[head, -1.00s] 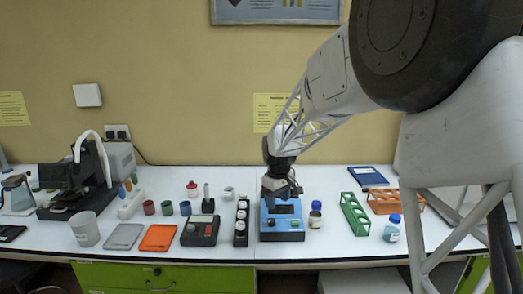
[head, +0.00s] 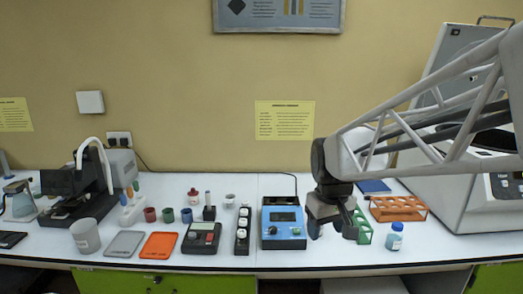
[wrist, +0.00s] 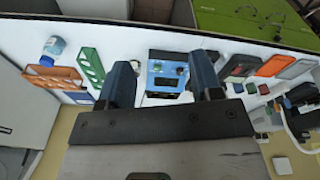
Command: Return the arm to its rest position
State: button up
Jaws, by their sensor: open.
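My gripper (head: 331,228) hangs low over the bench in the head view, just right of the blue instrument (head: 283,226) and in front of the green rack (head: 364,229). In the wrist view my gripper (wrist: 165,88) has its two dark fingers apart with nothing held between them. The blue instrument (wrist: 168,71) shows beyond and between the fingers there. The green rack (wrist: 90,68) and orange rack (wrist: 52,77) lie to the left in that view. My arm reaches in from the right in the head view and hides part of the green rack.
A blue-capped bottle (head: 395,237) stands at the front right, near the orange rack (head: 399,209) and a large white machine (head: 475,195). Left of the blue instrument are a vial block (head: 243,231), a dark meter (head: 201,238) and an orange tray (head: 159,245).

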jog(key=s+d+f+m, duration=0.1)
jog(key=s+d+m, duration=0.1)
jog(key=s, duration=0.8)
jog(key=s+d+f+m+t, duration=0.1)
jog(key=s, duration=0.9)
jog(key=shift+d+m, duration=0.35)
jog(key=shift+m, duration=0.05)
